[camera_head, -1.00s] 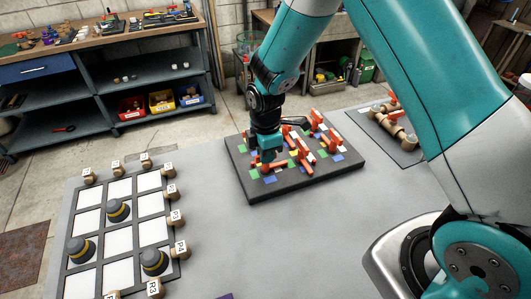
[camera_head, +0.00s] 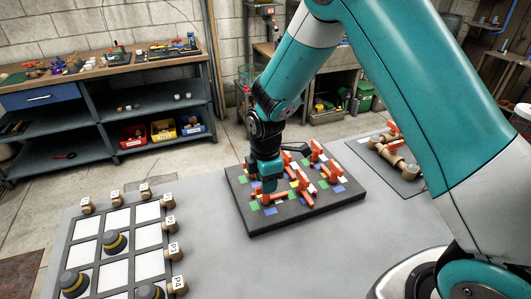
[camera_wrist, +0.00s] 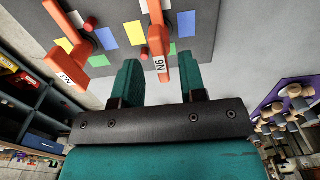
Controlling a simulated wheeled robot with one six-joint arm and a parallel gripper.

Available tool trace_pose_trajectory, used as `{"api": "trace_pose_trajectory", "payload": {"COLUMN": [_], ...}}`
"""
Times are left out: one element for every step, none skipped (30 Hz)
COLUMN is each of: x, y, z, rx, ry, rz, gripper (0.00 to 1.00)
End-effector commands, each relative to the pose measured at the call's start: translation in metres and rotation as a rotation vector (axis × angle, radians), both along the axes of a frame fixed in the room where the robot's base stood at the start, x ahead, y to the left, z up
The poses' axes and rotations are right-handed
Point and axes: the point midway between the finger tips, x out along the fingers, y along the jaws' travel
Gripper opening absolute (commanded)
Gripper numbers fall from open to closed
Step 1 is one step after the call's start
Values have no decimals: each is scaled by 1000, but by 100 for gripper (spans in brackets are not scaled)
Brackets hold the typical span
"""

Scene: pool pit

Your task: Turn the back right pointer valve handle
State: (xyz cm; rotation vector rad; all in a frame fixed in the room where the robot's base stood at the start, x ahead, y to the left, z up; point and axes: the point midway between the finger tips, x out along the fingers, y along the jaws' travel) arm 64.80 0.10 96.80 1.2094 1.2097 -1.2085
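Several orange pointer handles stand on a dark board (camera_head: 318,212) with coloured patches. The back right handle (camera_head: 317,150) is near the board's far edge in the head view, apart from my gripper. My gripper (camera_head: 266,186) is low at the board's front left part. In the wrist view my gripper (camera_wrist: 158,80) is open, its two teal fingers apart. The tip of an orange handle (camera_wrist: 158,45) with a label, seemingly N6, lies between the fingers, with gaps visible on both sides. A second labelled orange handle (camera_wrist: 68,58) is to the left, outside the fingers.
A white-panelled grid board (camera_head: 128,217) with dark knobs and labelled tan blocks lies at the front left. A mat with tan fittings (camera_head: 388,150) lies right of the valve board. A shelf bench (camera_head: 100,115) stands behind. Grey tabletop between the boards is clear.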

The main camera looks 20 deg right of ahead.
Motion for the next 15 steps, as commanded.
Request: {"api": "trace_pose_trajectory", "payload": {"x": [1, 1, 1, 1, 1, 1, 1, 1, 1, 1, 1, 0, 1, 1, 1], "y": [0, 0, 0, 0, 0, 0, 0, 0, 0, 1, 1, 0, 1, 1, 1], "z": [10, 16, 26, 33, 41, 52, 60, 68, 78, 86, 94, 103, 110, 116, 124], "rx": [1, 2, 2, 2, 2, 2, 2, 2, 2, 2, 2, 2, 2, 2, 2], "ry": [-5, -7, -7, -7, -8, -9, -8, -8, -8, -8, -8, -7, -7, -7, -7], "rz": [0, 0, 0, 0, 0, 0, 0, 0, 0, 0, 1, 1, 1, 1, 1], "gripper": [38, 38, 38, 38, 38, 38, 38, 38, 38, 38, 38, 38, 38, 38, 38]}}
